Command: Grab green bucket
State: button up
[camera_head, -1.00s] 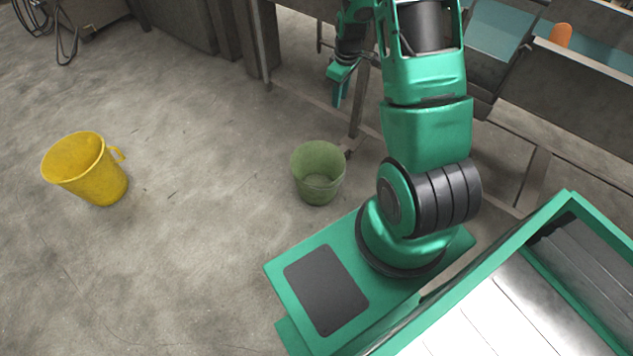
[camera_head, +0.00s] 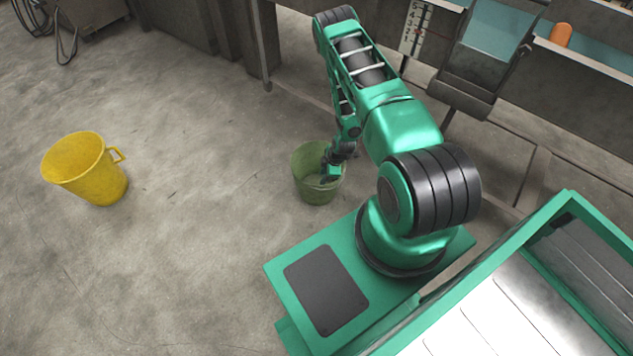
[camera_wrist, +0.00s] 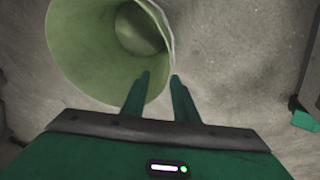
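The green bucket (camera_head: 308,180) stands upright on the floor to the left of my arm's base in the head view. In the wrist view the bucket (camera_wrist: 85,50) fills the upper left, its mouth facing the camera. My gripper (camera_head: 331,171) is at the bucket's right rim in the head view. In the wrist view my gripper (camera_wrist: 160,78) is open, with a gap between its fingers. The left finger overlaps the inside of the bucket and the right finger lies just outside the rim. I cannot tell whether either finger touches the wall.
A yellow bucket (camera_head: 88,168) stands on the floor at the left. A conveyor with a dark frame (camera_head: 590,75) runs along the upper right. The concrete floor (camera_head: 200,150) between the two buckets is clear.

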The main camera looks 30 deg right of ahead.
notch_tip(320, 180, down, 2)
jog(key=s, duration=0.1)
send_over(317, 192)
jog(key=s, duration=0.2)
notch_tip(317, 192, down, 5)
jog(key=shift+w+d+x, duration=0.1)
jog(key=shift+d+x, duration=0.1)
jog(key=shift+x, duration=1.3)
jog(key=shift+w+d+x, duration=0.1)
jog(key=shift+d+x, duration=0.1)
jog(key=shift+x, duration=1.35)
grip_shut()
